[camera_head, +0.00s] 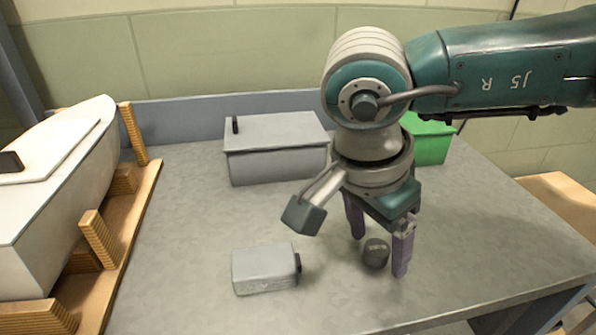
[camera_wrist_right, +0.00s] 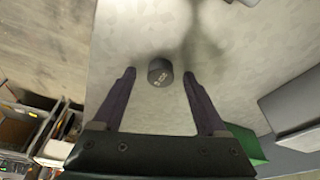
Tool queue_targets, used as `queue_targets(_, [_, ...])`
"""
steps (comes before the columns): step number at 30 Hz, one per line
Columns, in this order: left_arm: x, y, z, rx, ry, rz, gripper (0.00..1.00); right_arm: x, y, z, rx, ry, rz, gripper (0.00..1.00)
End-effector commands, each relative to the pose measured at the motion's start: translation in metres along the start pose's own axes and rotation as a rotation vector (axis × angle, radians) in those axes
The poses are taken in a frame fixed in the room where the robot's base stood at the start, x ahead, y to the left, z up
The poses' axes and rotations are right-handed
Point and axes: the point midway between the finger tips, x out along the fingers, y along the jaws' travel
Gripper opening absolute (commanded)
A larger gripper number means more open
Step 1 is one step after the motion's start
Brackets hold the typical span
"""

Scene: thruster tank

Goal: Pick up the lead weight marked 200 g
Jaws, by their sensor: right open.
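A small dark grey cylindrical weight (camera_head: 376,253) stands on the grey tabletop; it also shows in the right wrist view (camera_wrist_right: 160,72), with pale marking on its top that is too small to read surely. My right gripper (camera_head: 378,257) points down over the table with its two purple fingers apart. The weight lies between the lines of the fingertips, and in the right wrist view a gap shows on both sides of it. Whether the fingertips are down at its height I cannot tell. My left gripper is not in view.
A small grey box (camera_head: 263,269) lies left of the weight. A larger grey lidded box (camera_head: 277,150) stands behind, and a green box (camera_head: 432,144) is partly behind my right arm. A white hull (camera_head: 60,190) on a wooden cradle (camera_head: 133,215) fills the left side. The front right tabletop is clear.

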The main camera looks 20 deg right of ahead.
Motion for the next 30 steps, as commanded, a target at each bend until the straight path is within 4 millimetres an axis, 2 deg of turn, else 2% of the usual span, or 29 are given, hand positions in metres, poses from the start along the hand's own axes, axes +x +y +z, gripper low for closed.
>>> queue_targets(6, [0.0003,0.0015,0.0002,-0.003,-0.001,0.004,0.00,0.0004,-0.0002,0.0002,0.000,0.000,-0.001,0.73])
queue_targets(25, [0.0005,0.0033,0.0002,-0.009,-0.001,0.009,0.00,-0.0001,-0.0004,0.0002,0.000,-0.001,-0.001,0.02])
queue_targets(30, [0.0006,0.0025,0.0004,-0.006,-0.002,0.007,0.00,-0.0002,-0.0004,0.0002,0.000,-0.001,-0.001,0.00])
